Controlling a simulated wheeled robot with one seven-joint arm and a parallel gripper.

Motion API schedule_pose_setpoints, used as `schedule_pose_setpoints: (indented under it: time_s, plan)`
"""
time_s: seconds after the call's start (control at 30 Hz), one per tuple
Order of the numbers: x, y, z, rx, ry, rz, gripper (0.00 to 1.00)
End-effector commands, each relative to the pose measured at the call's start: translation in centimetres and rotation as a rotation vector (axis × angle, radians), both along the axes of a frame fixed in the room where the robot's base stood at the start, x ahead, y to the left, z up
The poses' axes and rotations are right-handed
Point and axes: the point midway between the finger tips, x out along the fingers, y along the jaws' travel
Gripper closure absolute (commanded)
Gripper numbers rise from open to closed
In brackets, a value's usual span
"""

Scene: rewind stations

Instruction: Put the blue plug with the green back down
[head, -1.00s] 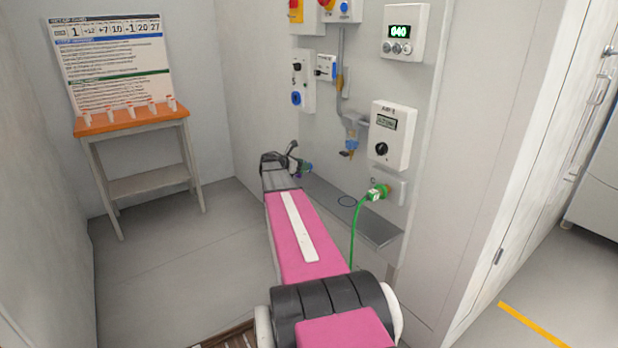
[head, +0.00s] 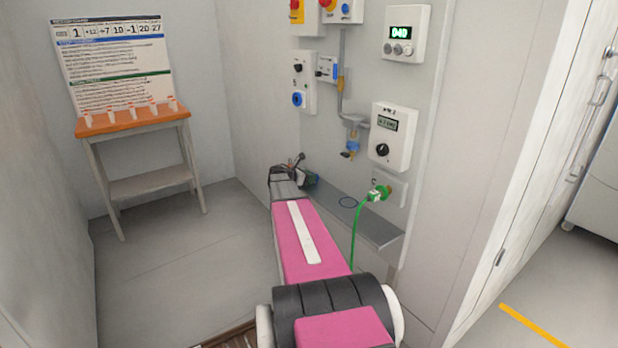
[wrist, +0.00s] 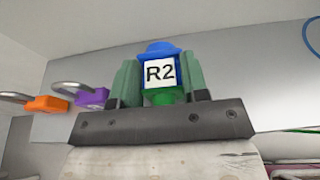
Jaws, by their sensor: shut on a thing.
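The blue plug with the green (wrist: 161,50) is between my gripper's fingers in the wrist view. It has a blue top, a white "R2" label and a green lower part. My gripper (wrist: 160,85) is shut on it. In the head view my gripper (head: 296,174) is at the left end of the grey wall ledge (head: 375,231), and the plug there is small and mostly hidden. I cannot tell whether the plug touches the ledge.
An orange padlock (wrist: 48,104) and a purple padlock (wrist: 91,97) are left of my gripper. A green plug (head: 378,193) with a hanging cable sits in the wall socket. An orange-topped table (head: 132,125) stands at left.

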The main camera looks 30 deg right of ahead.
Motion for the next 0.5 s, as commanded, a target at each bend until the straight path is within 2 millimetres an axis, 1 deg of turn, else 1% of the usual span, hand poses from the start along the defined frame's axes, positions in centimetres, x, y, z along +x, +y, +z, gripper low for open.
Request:
schedule_pose_setpoints:
  time_s: [0.03, 0.07, 0.1, 0.13, 0.37, 0.5]
  plan:
    - [0.02, 0.00, -0.15, 0.000, 0.000, 0.000, 0.87]
    - [0.01, 0.00, -0.15, 0.000, 0.000, 0.000, 0.52]
    - [0.01, 0.00, -0.13, 0.000, 0.000, 0.000, 0.39]
    - [0.01, 0.00, -0.13, 0.000, 0.000, 0.000, 0.33]
    - [0.01, 0.00, -0.12, 0.000, 0.000, 0.000, 0.33]
    - [-0.03, 0.16, 0.25, 0.000, 0.000, 0.001, 0.33]
